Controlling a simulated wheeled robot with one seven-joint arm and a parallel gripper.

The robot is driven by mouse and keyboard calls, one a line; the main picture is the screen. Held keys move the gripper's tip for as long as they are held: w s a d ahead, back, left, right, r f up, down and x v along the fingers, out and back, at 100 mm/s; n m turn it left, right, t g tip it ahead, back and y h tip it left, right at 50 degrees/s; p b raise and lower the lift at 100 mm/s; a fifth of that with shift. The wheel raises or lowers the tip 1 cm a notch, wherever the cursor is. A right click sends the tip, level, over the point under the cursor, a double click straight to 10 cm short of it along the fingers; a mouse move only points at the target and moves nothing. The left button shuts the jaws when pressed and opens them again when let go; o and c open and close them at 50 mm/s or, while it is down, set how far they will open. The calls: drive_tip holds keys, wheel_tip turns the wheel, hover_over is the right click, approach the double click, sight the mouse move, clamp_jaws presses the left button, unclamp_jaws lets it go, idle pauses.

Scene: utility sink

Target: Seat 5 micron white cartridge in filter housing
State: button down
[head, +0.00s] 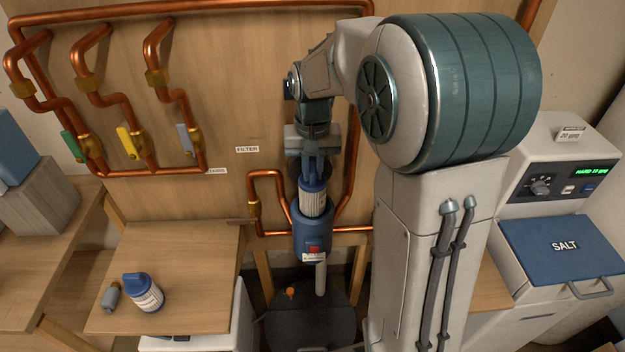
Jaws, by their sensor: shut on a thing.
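The white cartridge (313,203), with a blue upper end, stands upright below my gripper (313,172) in the head view. My gripper points down and is shut on the cartridge's top; the fingertips are small and partly hidden. The blue filter housing (313,245) is right under the cartridge, with a red mark and a white label on its front. The cartridge's lower end meets the housing's top edge in the picture. I cannot tell how far it is inside, as its bottom is hidden.
Copper pipes (254,210) flank the housing on a wooden panel. A softener with a blue SALT lid (562,247) stands right. A dark round object (308,318) is below the housing.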

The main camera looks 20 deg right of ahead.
drive_tip(key=shift+f+b, duration=0.45)
drive_tip(key=shift+f, duration=0.7)
drive_tip(key=shift+f+b, duration=0.45)
drive_tip(key=shift+f, duration=0.2)
drive_tip(key=c, duration=1.4)
unclamp_jaws()
drive_tip(key=shift+r, duration=0.1)
